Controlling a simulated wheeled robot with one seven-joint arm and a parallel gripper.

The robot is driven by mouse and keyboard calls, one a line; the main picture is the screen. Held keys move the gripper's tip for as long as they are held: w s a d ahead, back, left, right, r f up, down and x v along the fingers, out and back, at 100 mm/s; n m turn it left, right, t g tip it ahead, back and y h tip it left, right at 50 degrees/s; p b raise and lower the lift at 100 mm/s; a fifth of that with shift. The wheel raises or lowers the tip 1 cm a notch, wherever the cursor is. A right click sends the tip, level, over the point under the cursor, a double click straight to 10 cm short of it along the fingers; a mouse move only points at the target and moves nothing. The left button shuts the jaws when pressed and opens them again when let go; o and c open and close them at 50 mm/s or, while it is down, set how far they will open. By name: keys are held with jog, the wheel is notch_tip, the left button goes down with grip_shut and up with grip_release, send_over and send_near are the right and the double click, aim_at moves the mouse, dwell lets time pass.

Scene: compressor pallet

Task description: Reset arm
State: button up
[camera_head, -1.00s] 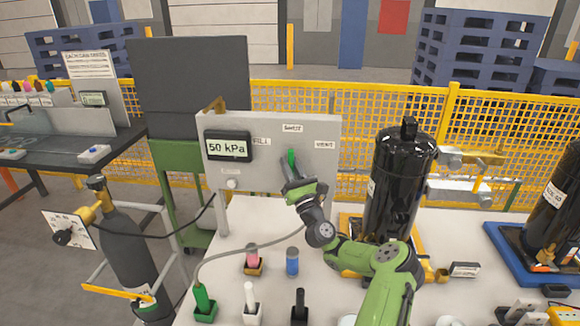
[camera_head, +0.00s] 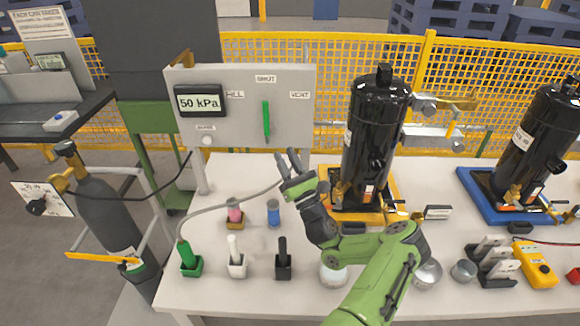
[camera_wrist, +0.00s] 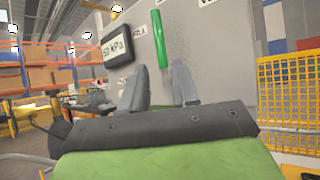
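My gripper (camera_head: 287,162) is in front of the grey gauge panel (camera_head: 225,135), low and to the right of its green lever (camera_head: 266,118). Its two grey fingers are spread apart with nothing between them. The lever stands upright under the SHUT label, between FILL and VENT. In the wrist view, the open fingers (camera_wrist: 158,85) point toward the panel, and the lever (camera_wrist: 160,40) shows beyond them, apart from them. The panel display (camera_head: 199,101) reads 50 kPa. My green arm reaches in from the lower right over the white table.
A black compressor (camera_head: 375,130) on a yellow base stands just right of my gripper. Pink, blue, green, white and black capped items stand on the table (camera_head: 210,290) to the left. A grey cylinder (camera_head: 115,225) stands farther left. A second compressor (camera_head: 535,140) sits on a blue tray.

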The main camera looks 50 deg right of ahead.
jog(key=shift+v, duration=1.3)
